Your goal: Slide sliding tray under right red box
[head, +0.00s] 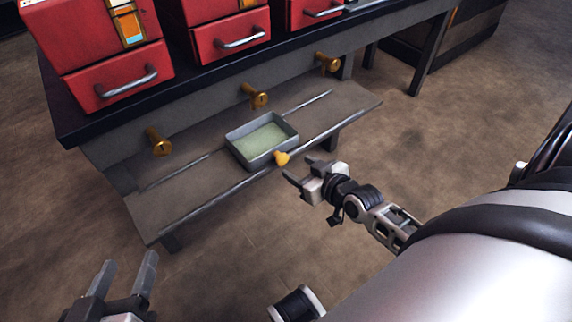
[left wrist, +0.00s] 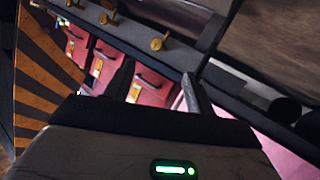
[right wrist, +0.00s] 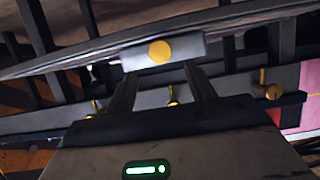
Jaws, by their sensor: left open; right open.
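The sliding tray (head: 232,146) is a grey, open box with a pale green inside. It sits on the rails of the lower shelf, roughly below the middle red box (head: 217,45). Its yellow knob (head: 281,158) faces me and also shows in the right wrist view (right wrist: 160,51). The right red box (head: 314,12) is on the tabletop, partly cut off by the top edge. My right gripper (head: 298,169) is open just in front of the knob, with nothing visibly held. My left gripper (head: 124,272) is open and empty at the lower left, away from the shelf.
The left red box (head: 90,40) stands on the dark tabletop. Several brass knobs (head: 158,142) stick out from the table's front above the shelf. The shelf rail (head: 220,195) runs clear on both sides of the tray. Open floor (head: 450,130) lies to the right.

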